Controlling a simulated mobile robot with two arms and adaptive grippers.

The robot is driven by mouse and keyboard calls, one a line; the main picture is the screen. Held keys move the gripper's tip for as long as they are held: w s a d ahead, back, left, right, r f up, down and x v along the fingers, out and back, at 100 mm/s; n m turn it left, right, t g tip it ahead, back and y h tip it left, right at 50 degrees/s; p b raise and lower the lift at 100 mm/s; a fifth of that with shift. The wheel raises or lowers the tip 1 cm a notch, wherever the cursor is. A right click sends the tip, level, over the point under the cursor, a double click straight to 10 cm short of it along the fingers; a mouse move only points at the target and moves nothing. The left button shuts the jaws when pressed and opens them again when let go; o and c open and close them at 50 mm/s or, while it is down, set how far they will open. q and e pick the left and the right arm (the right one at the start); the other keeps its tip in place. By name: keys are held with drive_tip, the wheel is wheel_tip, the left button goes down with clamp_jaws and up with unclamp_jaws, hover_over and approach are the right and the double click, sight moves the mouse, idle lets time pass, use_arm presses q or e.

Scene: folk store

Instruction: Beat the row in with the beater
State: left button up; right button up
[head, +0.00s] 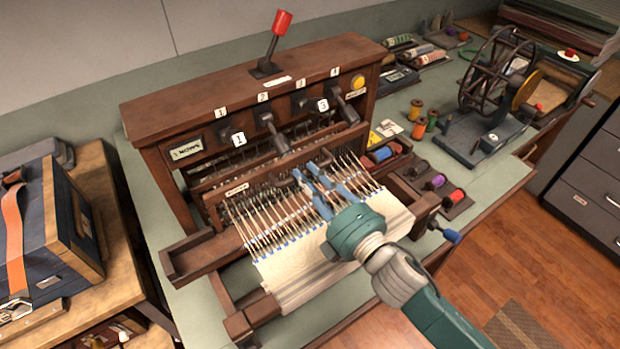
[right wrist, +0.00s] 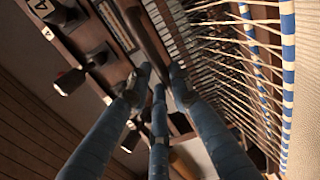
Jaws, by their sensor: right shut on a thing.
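The loom (head: 150,115) stands on the green-topped table. Its beater (head: 258,180) is a dark wooden bar with a small label, lying across the warp threads (head: 255,222) between the lever frame and the cloth. My right gripper (head: 318,180) reaches over the cloth from the front right, its blue fingers at the right half of the beater. In the right wrist view the three fingers (right wrist: 157,88) close around a brown bar (right wrist: 150,38). Cream woven cloth (head: 300,290) lies at the front; a blue-and-white row edge (right wrist: 288,85) shows beside the threads. My left gripper is out of view.
Numbered levers (head: 272,133) and a red-knobbed lever (head: 280,28) stand behind the beater. Shuttles with coloured thread (head: 453,200) lie to the right. A spinning wheel (head: 497,75) stands further right; a blue case (head: 60,245) sits at left.

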drive_tip(key=shift+d+f, duration=0.1)
drive_tip(key=shift+f, duration=0.4)
drive_tip(key=shift+s+d+f+h, duration=0.25)
drive_tip(key=shift+s+d, duration=0.25)
drive_tip(key=shift+s, duration=0.3)
drive_tip(key=shift+v, duration=1.9)
drive_tip(key=shift+b+v, duration=0.35)
drive_tip(key=shift+v, duration=2.25)
drive_tip(key=shift+w, duration=0.15)
clamp_jaws()
drive_tip(key=p+x, duration=0.2)
drive_tip(key=x, duration=0.4)
drive_tip(key=shift+r, duration=0.45)
unclamp_jaws()
